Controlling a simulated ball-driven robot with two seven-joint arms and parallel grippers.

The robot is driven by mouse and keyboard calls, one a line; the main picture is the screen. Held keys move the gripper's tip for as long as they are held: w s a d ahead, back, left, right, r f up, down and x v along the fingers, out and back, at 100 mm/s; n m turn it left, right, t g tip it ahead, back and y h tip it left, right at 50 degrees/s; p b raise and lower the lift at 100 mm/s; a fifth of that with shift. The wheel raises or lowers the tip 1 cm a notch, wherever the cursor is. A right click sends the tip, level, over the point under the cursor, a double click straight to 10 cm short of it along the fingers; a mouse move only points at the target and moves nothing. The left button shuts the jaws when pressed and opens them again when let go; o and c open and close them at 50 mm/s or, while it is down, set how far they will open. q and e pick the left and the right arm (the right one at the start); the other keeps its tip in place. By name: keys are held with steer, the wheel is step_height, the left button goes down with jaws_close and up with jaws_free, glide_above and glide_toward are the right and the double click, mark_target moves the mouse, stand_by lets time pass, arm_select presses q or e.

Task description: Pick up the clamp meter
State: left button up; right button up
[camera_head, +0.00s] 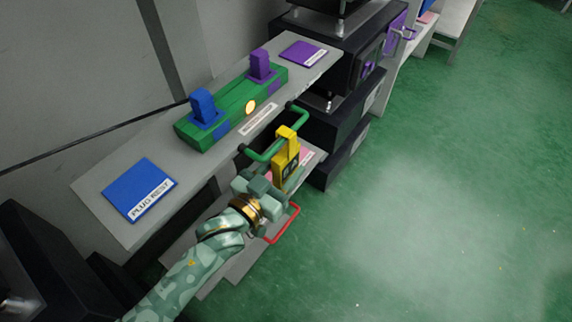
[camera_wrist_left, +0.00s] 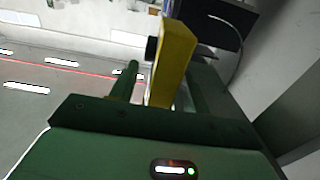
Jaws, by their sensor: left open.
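My left gripper (camera_head: 270,190) is open, close to the meter's lower part. I cannot tell whether the fingers touch it; the gripper hides part of its lower end. My right gripper is not in view.
A green handle (camera_head: 262,154) juts out from the grey shelf (camera_head: 95,186). The shelf carries a green block (camera_head: 232,108) with blue and purple plugs. A red handle (camera_head: 287,227) is below my gripper. Green floor (camera_head: 430,170) is open on the right.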

arm_select(q)
steer(key=x, duration=0.2)
steer(key=shift+w+d+f+b, duration=0.15)
steer(key=shift+w+f+b, duration=0.1)
steer(key=shift+b, duration=0.15)
steer(key=shift+w+d+r, duration=0.1)
steer(key=shift+r, duration=0.1)
jaws_close()
